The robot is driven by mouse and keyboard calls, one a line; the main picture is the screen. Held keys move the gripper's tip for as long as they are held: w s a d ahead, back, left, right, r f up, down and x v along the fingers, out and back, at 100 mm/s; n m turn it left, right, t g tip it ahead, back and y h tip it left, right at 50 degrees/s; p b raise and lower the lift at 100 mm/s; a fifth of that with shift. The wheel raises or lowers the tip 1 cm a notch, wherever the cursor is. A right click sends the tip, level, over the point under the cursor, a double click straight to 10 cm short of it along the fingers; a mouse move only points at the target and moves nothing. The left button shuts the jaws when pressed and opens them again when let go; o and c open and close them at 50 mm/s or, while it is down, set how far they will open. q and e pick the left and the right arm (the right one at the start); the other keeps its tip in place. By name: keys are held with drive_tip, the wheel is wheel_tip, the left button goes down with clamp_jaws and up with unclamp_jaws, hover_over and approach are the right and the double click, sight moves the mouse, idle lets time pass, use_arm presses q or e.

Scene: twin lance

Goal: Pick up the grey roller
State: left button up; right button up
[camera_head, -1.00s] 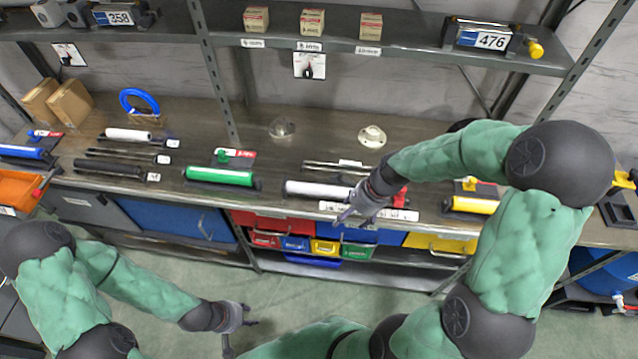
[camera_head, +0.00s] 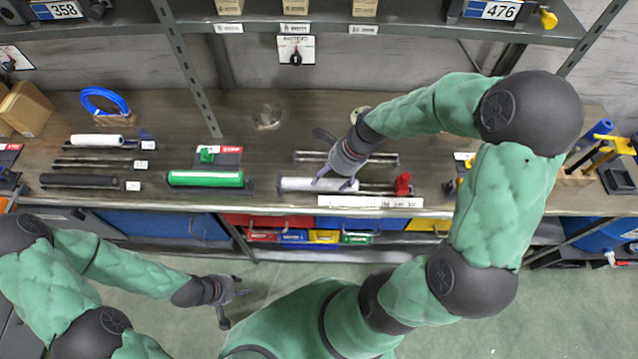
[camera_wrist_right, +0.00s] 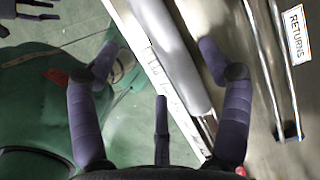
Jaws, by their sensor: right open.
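The light grey roller (camera_head: 303,184) lies on the bench near its front edge, behind a white label strip. My right gripper (camera_head: 335,182) is open above the roller's right part and hides some of it. In the right wrist view the roller (camera_wrist_right: 168,50) runs between the spread fingers (camera_wrist_right: 157,50), closer to the right-hand finger; no grip on it shows. My left gripper (camera_head: 236,300) is open and empty, low in front of the bench over the floor.
A green roller (camera_head: 205,179) lies to the left and a red part (camera_head: 403,184) to the right. Thin rods (camera_head: 375,158) lie behind the roller. A dark roller (camera_head: 80,181) and a white roller (camera_head: 97,140) are farther left. A shelf (camera_head: 400,28) overhangs the back.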

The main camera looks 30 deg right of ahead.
sight(321, 184)
drive_tip(key=shift+b+x, duration=0.9)
drive_tip(key=shift+x, duration=1.8)
drive_tip(key=shift+w+a+r, duration=0.1)
drive_tip(key=shift+a+r, duration=0.05)
drive_tip(key=shift+a, duration=0.05)
drive_tip(key=shift+c, duration=0.3)
clamp_jaws()
